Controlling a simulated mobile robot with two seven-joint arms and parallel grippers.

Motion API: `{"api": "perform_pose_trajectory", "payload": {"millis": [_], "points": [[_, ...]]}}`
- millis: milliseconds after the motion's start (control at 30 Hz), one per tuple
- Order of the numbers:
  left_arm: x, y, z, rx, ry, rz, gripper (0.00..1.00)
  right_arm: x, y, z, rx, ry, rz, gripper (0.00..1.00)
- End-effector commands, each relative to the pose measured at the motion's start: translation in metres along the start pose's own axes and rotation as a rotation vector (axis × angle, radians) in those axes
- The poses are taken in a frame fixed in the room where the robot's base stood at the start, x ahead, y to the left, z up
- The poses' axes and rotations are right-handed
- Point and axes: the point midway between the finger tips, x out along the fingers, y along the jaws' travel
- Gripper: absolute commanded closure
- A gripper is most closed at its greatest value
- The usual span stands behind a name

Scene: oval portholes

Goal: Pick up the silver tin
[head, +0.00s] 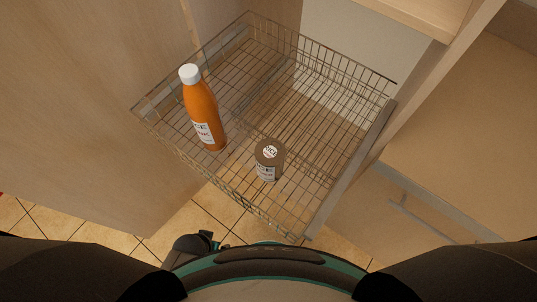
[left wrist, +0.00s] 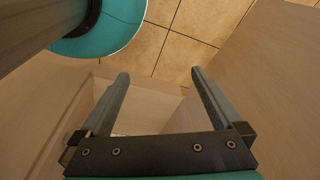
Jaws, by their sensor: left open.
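The silver tin (head: 268,160) is a short grey-brown can with a white label on its lid and side. It stands upright in a pulled-out wire basket (head: 336,205), near the basket's front edge, in the head view. My left gripper (left wrist: 158,75) shows in the left wrist view with its two fingers apart and nothing between them. Cabinet panels and floor tiles lie beyond it; the tin is not visible in that view. No gripper can be made out clearly in the head view, so the distance to the tin cannot be told. My right gripper is not in view.
An orange bottle (head: 202,110) with a white cap stands in the basket to the left of the tin. Wire walls surround the basket. A tall wooden panel (head: 85,100) is at the left and a drawer front with a handle (head: 420,215) at the right.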

Motion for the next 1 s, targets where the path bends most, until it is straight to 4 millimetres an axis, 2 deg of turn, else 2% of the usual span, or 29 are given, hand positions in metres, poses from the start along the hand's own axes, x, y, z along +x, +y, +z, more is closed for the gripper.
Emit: {"api": "perform_pose_trajectory", "payload": {"millis": [33, 200, 367, 500, 700, 1000], "points": [[-0.018, -0.001, -0.016, -0.002, 0.015, -0.002, 0.0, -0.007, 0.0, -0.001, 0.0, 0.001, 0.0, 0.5], [-0.072, -0.004, -0.056, -0.009, 0.044, -0.005, 0.0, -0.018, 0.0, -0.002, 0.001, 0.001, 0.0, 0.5], [-0.131, -0.007, -0.086, -0.014, 0.071, -0.008, 0.0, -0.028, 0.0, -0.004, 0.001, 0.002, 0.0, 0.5], [-0.186, -0.009, -0.105, -0.018, 0.094, -0.012, 0.0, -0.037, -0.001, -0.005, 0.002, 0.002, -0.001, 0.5], [-0.254, -0.011, -0.118, -0.022, 0.121, -0.017, 0.0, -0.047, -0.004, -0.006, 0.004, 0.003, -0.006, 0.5], [-0.335, -0.013, -0.12, -0.026, 0.151, -0.023, 0.0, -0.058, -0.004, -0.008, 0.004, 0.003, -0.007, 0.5]]}}
